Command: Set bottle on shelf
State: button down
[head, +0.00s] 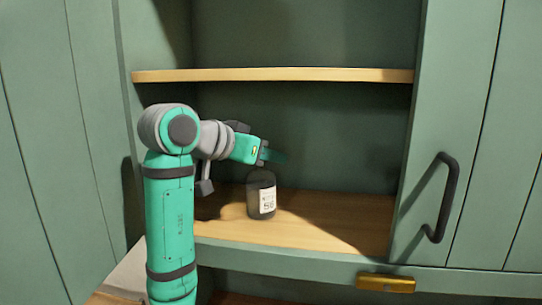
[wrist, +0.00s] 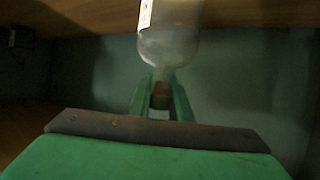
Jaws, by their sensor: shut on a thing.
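The bottle (head: 262,198) is dark and translucent with a white label, and stands upright inside the cabinet over the lower wooden shelf (head: 330,222). I cannot tell for sure whether its base touches the board. My gripper (head: 270,156) is at the top of the bottle, reaching in from the left. In the wrist view, the green fingers of my gripper (wrist: 161,100) are shut around the bottle's neck, and the clear bottle body (wrist: 168,46) shows beyond them at the top. The neck is partly hidden by the fingers.
An upper wooden shelf (head: 275,75) runs above my gripper. A green door with a black handle (head: 440,198) stands at the right, and a brass pull (head: 385,283) sits below the front edge. The lower shelf right of the bottle is clear.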

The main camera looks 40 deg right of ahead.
jog(key=shift+w, duration=0.1)
jog(key=shift+a, duration=0.15)
jog(key=c, duration=1.9)
grip_release()
jog(key=shift+f, duration=0.1)
jog(key=shift+o, duration=1.4)
jog(key=shift+s+r, duration=0.2)
jog(key=shift+s, duration=0.05)
jog(key=v, duration=0.7)
jog(key=shift+a, duration=0.15)
